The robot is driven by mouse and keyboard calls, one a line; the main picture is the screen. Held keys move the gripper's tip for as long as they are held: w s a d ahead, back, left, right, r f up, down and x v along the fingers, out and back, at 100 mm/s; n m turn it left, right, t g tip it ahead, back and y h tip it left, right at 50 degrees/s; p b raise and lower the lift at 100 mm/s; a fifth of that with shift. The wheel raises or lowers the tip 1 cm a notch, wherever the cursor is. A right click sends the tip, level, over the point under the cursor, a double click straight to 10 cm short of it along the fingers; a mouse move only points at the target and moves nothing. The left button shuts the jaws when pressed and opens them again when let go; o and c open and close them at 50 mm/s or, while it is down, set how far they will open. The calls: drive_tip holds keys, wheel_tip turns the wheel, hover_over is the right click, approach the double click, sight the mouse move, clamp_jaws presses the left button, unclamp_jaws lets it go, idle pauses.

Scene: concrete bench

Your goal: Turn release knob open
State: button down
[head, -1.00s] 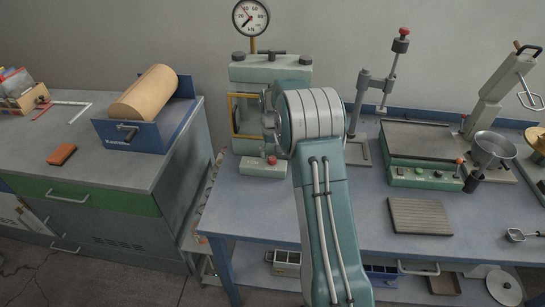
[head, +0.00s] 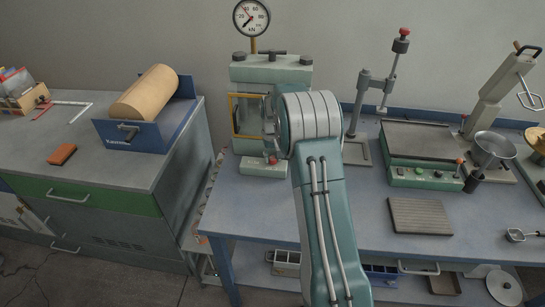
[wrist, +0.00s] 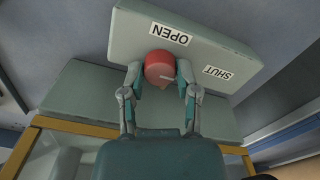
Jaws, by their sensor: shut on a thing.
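The red release knob (wrist: 160,67) sits on a pale green box, between an OPEN label (wrist: 169,33) and a SHUT label (wrist: 217,72), both upside down in the wrist view. A pale line on the knob runs toward its right side, on the SHUT side. My gripper (wrist: 160,77) is shut on the knob, one finger at each side. In the head view the knob (head: 272,160) shows small at the foot of the pale green press (head: 270,68); the fingers there are partly hidden by my arm.
The press has a yellow-framed guard (head: 232,115) just behind the knob box and a dial gauge (head: 251,17) on top. To the right stand a lever stand (head: 362,100) and a green-based scale (head: 420,177). The bench front left of my arm is clear.

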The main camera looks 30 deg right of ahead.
drive_tip(key=shift+f+n, duration=0.1)
drive_tip(key=shift+n, duration=0.3)
drive_tip(key=n, duration=0.3)
drive_tip(key=shift+n, duration=0.4)
drive_tip(key=n, duration=0.4)
drive_tip(key=shift+s+n, duration=0.1)
drive_tip(key=shift+n, duration=0.2)
drive_tip(key=n, duration=0.4)
drive_tip(key=shift+f, duration=0.1)
drive_tip(key=n, duration=0.4)
drive_tip(key=shift+n, duration=0.4)
drive_tip(key=shift+c, duration=1.7)
unclamp_jaws()
